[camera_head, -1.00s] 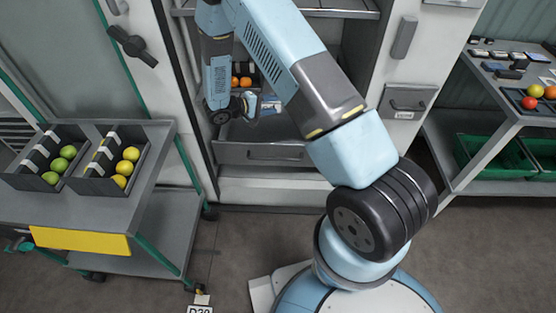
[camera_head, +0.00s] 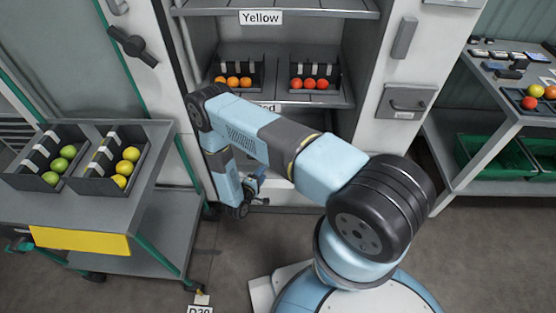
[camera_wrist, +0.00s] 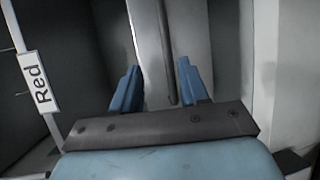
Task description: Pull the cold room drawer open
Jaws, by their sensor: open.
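The cold room drawer's grey front (camera_wrist: 198,25) shows in the wrist view, which is turned on its side. Its dark bar handle (camera_wrist: 168,60) runs lengthwise between my fingers. My gripper (camera_wrist: 158,85) is open, with a blue finger on each side of the handle's line. I cannot tell whether the fingers touch it. In the head view my gripper (camera_head: 256,185) is low in front of the cold room, below the Red shelf. My arm hides most of the drawer there, so I cannot tell how far it stands out.
The shelf above holds crates of orange fruit (camera_head: 233,82) and red fruit (camera_head: 309,84). A trolley (camera_head: 150,215) with crates of green and yellow fruit stands close on the left. A bench (camera_head: 480,165) stands on the right. The floor in front is clear.

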